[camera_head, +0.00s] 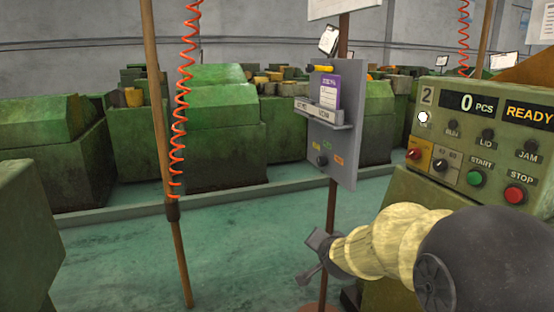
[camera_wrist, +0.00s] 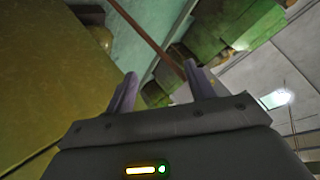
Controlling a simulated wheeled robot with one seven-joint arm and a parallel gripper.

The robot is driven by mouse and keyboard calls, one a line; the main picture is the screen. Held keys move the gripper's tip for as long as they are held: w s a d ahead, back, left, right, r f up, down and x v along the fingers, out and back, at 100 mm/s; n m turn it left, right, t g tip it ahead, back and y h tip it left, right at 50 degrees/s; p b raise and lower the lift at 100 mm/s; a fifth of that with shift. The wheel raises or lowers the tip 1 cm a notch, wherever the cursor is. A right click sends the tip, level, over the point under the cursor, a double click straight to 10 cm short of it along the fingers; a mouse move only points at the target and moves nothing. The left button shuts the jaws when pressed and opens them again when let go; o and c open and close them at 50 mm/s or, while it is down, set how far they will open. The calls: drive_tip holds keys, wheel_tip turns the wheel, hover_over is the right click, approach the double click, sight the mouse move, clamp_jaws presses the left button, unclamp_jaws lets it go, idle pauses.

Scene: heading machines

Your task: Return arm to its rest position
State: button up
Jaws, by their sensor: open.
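My gripper (camera_head: 312,258) is low in the middle of the head view, beside the foot of the sign post and left of the control panel. Its jaws are apart and nothing is between them. In the wrist view the two fingers (camera_wrist: 160,88) stand apart with the floor, a brown pole and green machines beyond them. My arm reaches in from the lower right of the head view, with a pale yellow sleeve over the part behind the gripper.
A control panel (camera_head: 485,145) reading 0 PCS and READY stands close at the right. A grey post-mounted box (camera_head: 333,135) holds a purple card (camera_head: 326,92). A brown pole (camera_head: 163,150) with a red coiled cord (camera_head: 181,95) stands left. Open green floor (camera_head: 235,245) lies between.

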drive_tip(key=s+d+f+n+g, duration=0.2)
drive_tip(key=s+f+n+g, duration=0.3)
drive_tip(key=s, duration=0.7)
drive_tip(key=s+d+f+n+g, duration=0.2)
drive_tip(key=s+f+n+g, duration=0.15)
drive_tip(key=s+f, duration=0.6)
drive_tip(key=w+p+v, duration=0.3)
drive_tip(key=p+v, duration=1.2)
drive_tip(key=v, duration=0.1)
drive_tip(key=w+r+p+v, duration=0.1)
drive_tip(key=w+p+v, duration=0.2)
drive_tip(key=p+v, duration=1.3)
drive_tip(key=shift+a+r+m, duration=0.25)
drive_tip(key=shift+r+m, duration=0.2)
drive_tip(key=shift+r, duration=0.3)
drive_tip(key=shift+d, duration=0.1)
